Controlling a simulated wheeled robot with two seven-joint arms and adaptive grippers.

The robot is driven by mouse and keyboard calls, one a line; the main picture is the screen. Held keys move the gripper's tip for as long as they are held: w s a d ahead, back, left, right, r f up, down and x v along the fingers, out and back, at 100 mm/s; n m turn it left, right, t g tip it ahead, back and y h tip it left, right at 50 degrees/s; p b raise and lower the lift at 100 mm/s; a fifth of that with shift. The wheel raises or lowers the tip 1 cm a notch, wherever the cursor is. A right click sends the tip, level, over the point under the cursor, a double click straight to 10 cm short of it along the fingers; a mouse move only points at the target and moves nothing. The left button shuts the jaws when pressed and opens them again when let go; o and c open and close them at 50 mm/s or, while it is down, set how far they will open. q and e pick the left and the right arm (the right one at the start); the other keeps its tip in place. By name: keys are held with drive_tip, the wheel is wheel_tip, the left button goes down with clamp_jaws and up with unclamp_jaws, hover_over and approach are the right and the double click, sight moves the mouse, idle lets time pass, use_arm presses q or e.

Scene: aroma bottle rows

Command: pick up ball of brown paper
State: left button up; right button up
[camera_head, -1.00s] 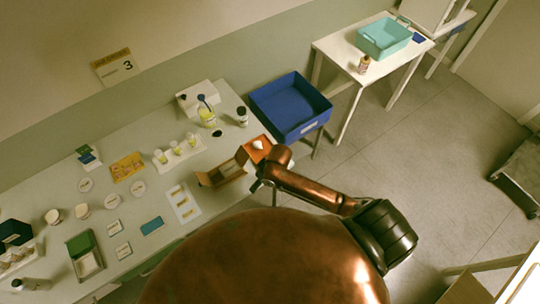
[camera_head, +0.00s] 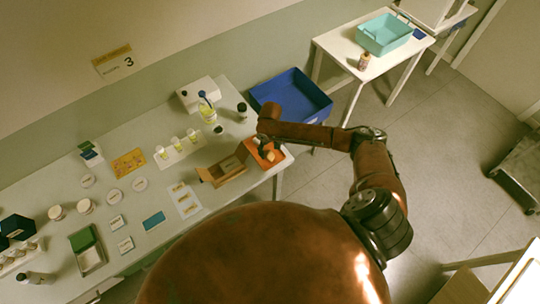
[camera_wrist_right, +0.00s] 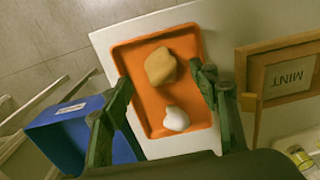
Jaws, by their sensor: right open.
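The ball of brown paper (camera_wrist_right: 160,66) is a tan crumpled lump in the orange tray (camera_wrist_right: 197,37), towards the top of it in the right wrist view. It also shows in the head view (camera_head: 270,156). A white crumpled ball (camera_wrist_right: 176,118) lies in the same tray, nearer my gripper. My right gripper (camera_wrist_right: 164,82) is open and empty above the tray, its two fingers spread to either side of the brown ball. In the head view my right gripper (camera_head: 264,138) is over the tray, partly hidden by my wrist. My left gripper is not in view.
A wooden box marked MINT (camera_wrist_right: 288,72) stands right beside the tray in the wrist view. A blue bin (camera_head: 300,98) stands past the table's end. Cups of yellow liquid, bottles and cards cover the white table (camera_head: 150,190).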

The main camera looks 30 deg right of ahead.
sight(270, 154)
wheel_tip(270, 154, down, 4)
drive_tip(key=shift+f+p, duration=0.15)
drive_tip(key=shift+p, duration=0.2)
drive_tip(key=c, duration=0.9)
